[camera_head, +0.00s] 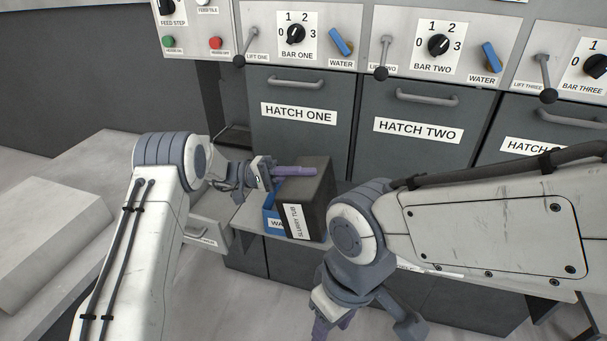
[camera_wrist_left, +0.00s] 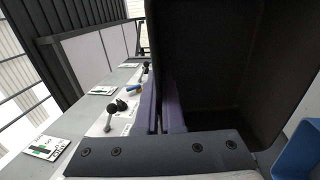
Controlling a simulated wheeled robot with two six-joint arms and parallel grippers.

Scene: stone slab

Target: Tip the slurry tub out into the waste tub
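The dark grey slurry tub (camera_head: 318,198) is tipped onto its side, its label reading up the front face. Its mouth appears to face left, over the blue waste tub (camera_head: 269,216), which is partly hidden behind it. My left gripper (camera_head: 294,172) is at the slurry tub's upper edge. In the left wrist view its purple fingers (camera_wrist_left: 161,115) are close together on the tub's wall, and the dark inside of the tub (camera_wrist_left: 225,70) shows. A blue piece, likely the waste tub (camera_wrist_left: 298,152), shows at lower right. My right gripper (camera_head: 332,322) hangs low, its fingertips unclear.
The panel behind has levers, knobs and blue water handles (camera_head: 341,41). Below it are hatch one (camera_head: 300,140) and hatch two (camera_head: 418,150). A grey ledge (camera_head: 245,218) runs under the tubs. A pale stone block (camera_head: 45,235) lies at left.

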